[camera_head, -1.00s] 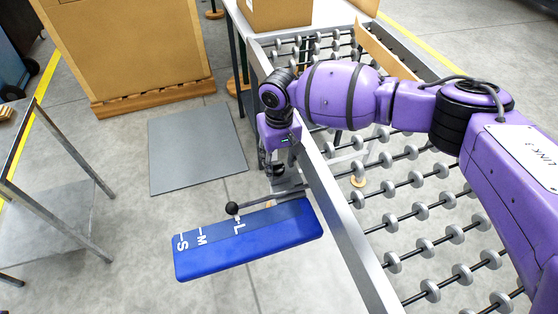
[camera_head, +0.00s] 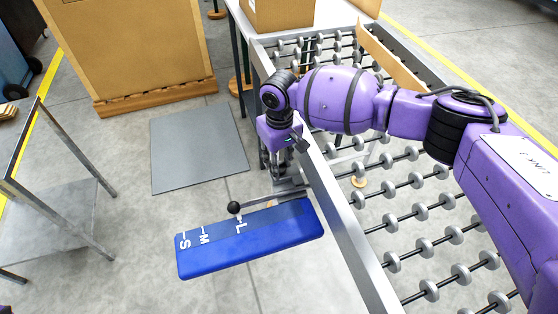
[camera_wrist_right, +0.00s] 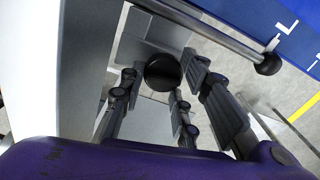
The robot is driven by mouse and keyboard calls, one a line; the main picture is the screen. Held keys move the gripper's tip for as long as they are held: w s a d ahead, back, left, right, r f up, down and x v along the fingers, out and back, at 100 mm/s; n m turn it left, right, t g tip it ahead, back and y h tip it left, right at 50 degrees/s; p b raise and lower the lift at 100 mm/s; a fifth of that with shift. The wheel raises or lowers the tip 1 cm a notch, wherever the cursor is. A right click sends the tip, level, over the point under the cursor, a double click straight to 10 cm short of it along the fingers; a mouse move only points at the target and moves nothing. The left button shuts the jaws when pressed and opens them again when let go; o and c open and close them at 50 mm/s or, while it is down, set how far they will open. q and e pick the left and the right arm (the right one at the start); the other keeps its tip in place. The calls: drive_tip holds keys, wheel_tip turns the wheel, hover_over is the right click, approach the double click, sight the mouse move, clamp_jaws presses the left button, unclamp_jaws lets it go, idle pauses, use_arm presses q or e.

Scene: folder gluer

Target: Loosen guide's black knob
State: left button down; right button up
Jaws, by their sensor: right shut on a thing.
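The guide's round black knob (camera_wrist_right: 163,72) sits between the fingers of my right gripper (camera_wrist_right: 165,95) in the right wrist view. My right gripper (camera_head: 272,172) points down beside the conveyor's side rail in the head view and is shut on the knob, which its fingers mostly hide there. The blue scale plate (camera_head: 250,243) with the marks S, M and L lies to the front left. A thin rod with a black ball end (camera_head: 234,207) reaches over the plate near the L mark. My left gripper is not in view.
The roller conveyor (camera_head: 345,220) lies right of the gripper, under my right arm. A cardboard box (camera_head: 280,12) stands at its far end. A grey mat (camera_head: 198,148) lies on the floor to the left, and a metal table (camera_head: 50,215) stands at the far left.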

drive_tip(key=n, duration=0.3)
drive_tip(key=shift+w+d+r+n+p, duration=0.15)
drive_tip(key=shift+w+d+n+p, duration=0.15)
drive_tip(key=shift+d+p, duration=0.1)
drive_tip(key=n, duration=0.3)
drive_tip(key=shift+w+a+n, duration=0.1)
drive_tip(key=shift+a+n, duration=0.05)
drive_tip(key=shift+n, duration=0.15)
drive_tip(key=n, duration=0.4)
drive_tip(key=shift+a, duration=0.15)
drive_tip(key=shift+w+a+r+n, duration=0.1)
drive_tip(key=shift+n, duration=1.1)
drive_tip(key=shift+a, duration=0.1)
drive_tip(key=o, duration=1)
drive_tip(key=shift+w, duration=0.1)
drive_tip(key=shift+s, duration=0.2)
wheel_tip(320, 180, up, 12)
